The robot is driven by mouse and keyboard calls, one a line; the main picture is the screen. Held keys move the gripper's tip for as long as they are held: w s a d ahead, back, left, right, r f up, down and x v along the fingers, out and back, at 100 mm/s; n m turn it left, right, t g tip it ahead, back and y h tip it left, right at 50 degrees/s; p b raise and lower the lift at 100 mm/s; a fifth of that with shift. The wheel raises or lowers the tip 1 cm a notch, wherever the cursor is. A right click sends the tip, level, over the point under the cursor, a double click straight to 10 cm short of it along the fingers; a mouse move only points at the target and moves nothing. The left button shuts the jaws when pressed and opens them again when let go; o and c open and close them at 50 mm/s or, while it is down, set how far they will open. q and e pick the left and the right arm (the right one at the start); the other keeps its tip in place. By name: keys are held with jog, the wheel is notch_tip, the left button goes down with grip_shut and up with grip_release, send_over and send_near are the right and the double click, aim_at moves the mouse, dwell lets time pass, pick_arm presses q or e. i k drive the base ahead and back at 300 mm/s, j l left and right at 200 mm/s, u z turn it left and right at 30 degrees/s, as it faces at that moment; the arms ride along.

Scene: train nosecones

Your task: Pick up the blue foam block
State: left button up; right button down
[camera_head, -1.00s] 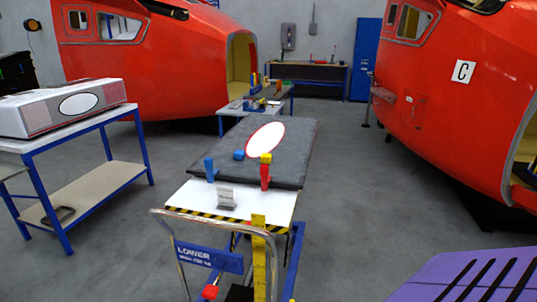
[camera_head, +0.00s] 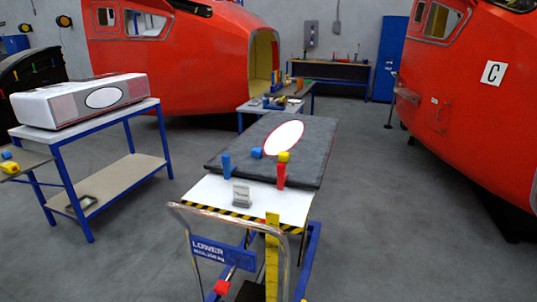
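A small blue block (camera_head: 257,153) lies on the dark grey pad (camera_head: 235,157) on top of the wheeled cart, left of a white oval. An upright blue piece (camera_head: 227,166) stands nearer, at the pad's front left. Another small blue block (camera_head: 6,155) shows at the far left edge of the picture, on a surface that is partly cut off. I cannot tell which of these is foam. Neither of my grippers is in view.
The cart has a push handle (camera_head: 176,207) toward me. A red piece (camera_head: 281,176) with a yellow block (camera_head: 284,157) stands on the pad. A blue-framed table (camera_head: 143,104) with a white box (camera_head: 80,99) is on the left. Grey floor is open to the right.

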aim_at(256, 152)
jog(key=i+l+u, duration=0.1)
jog(key=u, duration=0.4)
jog(key=i+l+u, duration=0.25)
jog(key=l, duration=0.3)
jog(key=l+u, duration=0.2)
jog(key=l, duration=0.35)
jog(key=i+l+u, duration=0.15)
jog(key=l, duration=0.9)
jog(key=l+u, duration=0.1)
jog(key=l, duration=0.95)
jog(key=i, duration=0.05)
